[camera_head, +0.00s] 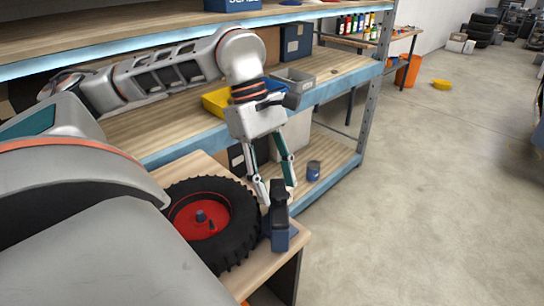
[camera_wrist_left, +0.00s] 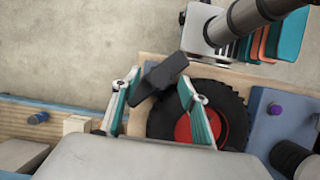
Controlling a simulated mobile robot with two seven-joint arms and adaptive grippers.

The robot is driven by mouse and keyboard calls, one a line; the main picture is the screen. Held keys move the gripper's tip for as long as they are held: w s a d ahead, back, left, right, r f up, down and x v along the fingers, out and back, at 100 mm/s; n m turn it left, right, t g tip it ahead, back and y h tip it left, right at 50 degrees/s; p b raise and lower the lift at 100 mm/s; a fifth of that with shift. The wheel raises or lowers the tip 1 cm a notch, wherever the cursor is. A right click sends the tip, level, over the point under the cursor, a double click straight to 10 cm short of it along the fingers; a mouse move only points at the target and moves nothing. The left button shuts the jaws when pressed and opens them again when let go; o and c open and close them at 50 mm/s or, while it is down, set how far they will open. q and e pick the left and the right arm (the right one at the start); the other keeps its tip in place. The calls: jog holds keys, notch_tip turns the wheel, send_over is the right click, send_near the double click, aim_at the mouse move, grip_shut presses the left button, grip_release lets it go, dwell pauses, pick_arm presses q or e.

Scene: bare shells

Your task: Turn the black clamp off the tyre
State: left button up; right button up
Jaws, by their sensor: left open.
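The tyre (camera_head: 240,232) is black with a red hub (camera_head: 203,216) and lies flat on a wooden worktop; it also shows in the left wrist view (camera_wrist_left: 237,108). The black clamp (camera_head: 279,204) stands at the tyre's right edge, above a dark blue block (camera_head: 281,240). Whether a finger touches the clamp I cannot tell. My right gripper is not visible.
A shelf rack (camera_head: 150,133) runs behind the tyre, with a yellow bin (camera_head: 216,101), a grey bin (camera_head: 292,79) and a blue can (camera_head: 313,171). Its post (camera_head: 373,80) stands at the right. Open floor (camera_head: 430,200) lies to the right.

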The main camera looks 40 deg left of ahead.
pick_arm(q)
jog(key=v, duration=1.2)
jog(key=shift+f, duration=0.1)
